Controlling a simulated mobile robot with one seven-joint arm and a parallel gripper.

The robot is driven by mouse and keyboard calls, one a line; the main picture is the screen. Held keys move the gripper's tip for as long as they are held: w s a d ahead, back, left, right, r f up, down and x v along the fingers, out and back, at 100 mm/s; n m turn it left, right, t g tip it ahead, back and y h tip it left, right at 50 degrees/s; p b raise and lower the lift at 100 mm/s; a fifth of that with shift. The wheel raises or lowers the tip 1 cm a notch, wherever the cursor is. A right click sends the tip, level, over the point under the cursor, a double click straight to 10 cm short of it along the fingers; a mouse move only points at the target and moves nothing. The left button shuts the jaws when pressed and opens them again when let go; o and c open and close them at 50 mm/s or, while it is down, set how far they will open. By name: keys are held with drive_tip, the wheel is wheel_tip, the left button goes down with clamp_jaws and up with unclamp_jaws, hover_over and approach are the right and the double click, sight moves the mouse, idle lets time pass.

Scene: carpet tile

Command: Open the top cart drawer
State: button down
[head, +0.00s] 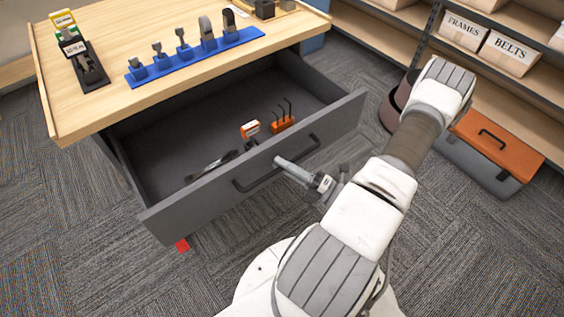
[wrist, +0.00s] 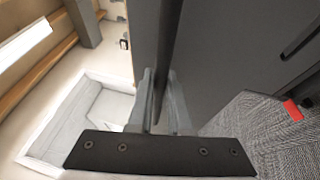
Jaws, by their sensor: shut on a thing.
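The top cart drawer (head: 195,204) is grey and stands well out from under the wooden worktop, with its inside showing. Its dark bar handle (head: 245,187) runs along the front panel. My gripper (head: 280,162) is at the middle of the handle, its fingers shut on it and partly covering it. In the wrist view my gripper (wrist: 163,105) has a dark bar (wrist: 170,40) between its fingers, against the grey panel (wrist: 235,70). Inside the drawer are an orange holder with dark hooks (head: 283,121), an orange-and-white item (head: 250,129) and a dark slim tool (head: 215,163).
The worktop (head: 150,35) carries a blue rack (head: 190,58) of tools and a black stand (head: 85,62). An orange-lidded toolbox (head: 490,150) and shelves with boxes (head: 510,52) are at the right. A red marker (head: 182,245) lies below the drawer corner. Carpet at left is clear.

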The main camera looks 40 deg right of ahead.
drive_tip(key=c, duration=0.8)
unclamp_jaws()
drive_tip(key=shift+c, duration=0.2)
drive_tip(key=v, duration=1.7)
drive_tip(key=shift+s, duration=0.2)
drive_tip(key=shift+d, duration=0.1)
